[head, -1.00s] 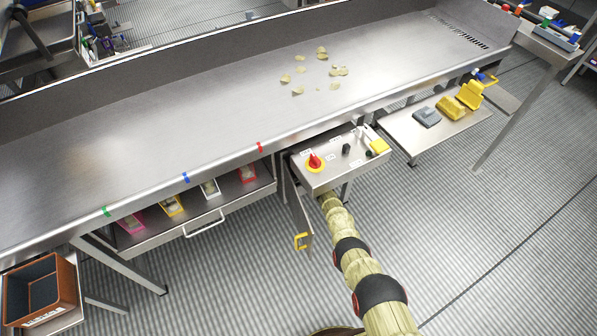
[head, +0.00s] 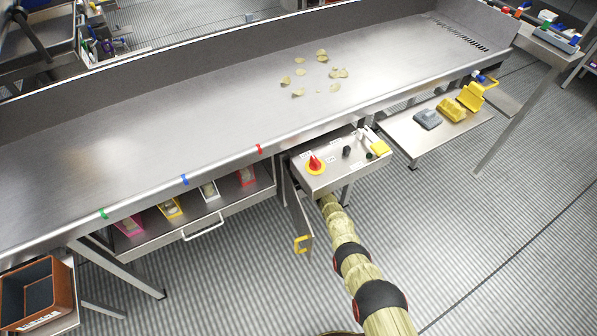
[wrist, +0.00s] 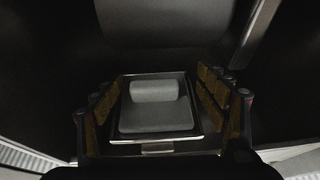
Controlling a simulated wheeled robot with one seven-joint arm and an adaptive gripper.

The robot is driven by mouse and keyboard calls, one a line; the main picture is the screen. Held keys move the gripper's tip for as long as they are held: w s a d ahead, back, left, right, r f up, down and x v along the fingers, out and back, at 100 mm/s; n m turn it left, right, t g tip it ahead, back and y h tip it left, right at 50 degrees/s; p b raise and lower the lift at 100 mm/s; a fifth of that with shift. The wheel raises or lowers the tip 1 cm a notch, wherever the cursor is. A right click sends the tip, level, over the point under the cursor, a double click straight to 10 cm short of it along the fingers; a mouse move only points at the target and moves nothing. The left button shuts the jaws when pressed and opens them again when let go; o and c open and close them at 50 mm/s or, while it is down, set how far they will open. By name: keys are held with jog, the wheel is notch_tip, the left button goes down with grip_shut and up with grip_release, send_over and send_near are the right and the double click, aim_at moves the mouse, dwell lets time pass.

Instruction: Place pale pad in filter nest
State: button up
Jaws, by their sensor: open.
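In the wrist view, a shallow square tray with a shiny rim (wrist: 152,138), seemingly the filter nest, lies between the fingers of my gripper (wrist: 158,88). A flat grey pad (wrist: 155,118) lies inside the rim. A lighter, rounded grey block (wrist: 155,91) sits at its far side; I cannot tell which of these is the pale pad. My gripper is open, with one brown-padded finger on each side of the tray and a gap to both. In the head view my gripper is hidden under the control box.
The control box (head: 340,165) with a red knob is above my arm. An open door with a yellow handle (head: 301,244) hangs left of my arm. A drawer of coloured holders (head: 210,190) is further left. The wrist view is dark, with walls close around. Clear floor lies right.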

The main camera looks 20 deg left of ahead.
jog(key=shift+r, duration=0.15)
jog(key=shift+r+p, duration=0.1)
jog(key=shift+p, duration=0.25)
jog(key=p+v, duration=0.3)
jog(key=p, duration=0.1)
jog(key=shift+w+r, duration=0.1)
jog(key=p+v, duration=0.8)
jog(key=v, duration=0.1)
jog(key=shift+f, duration=0.25)
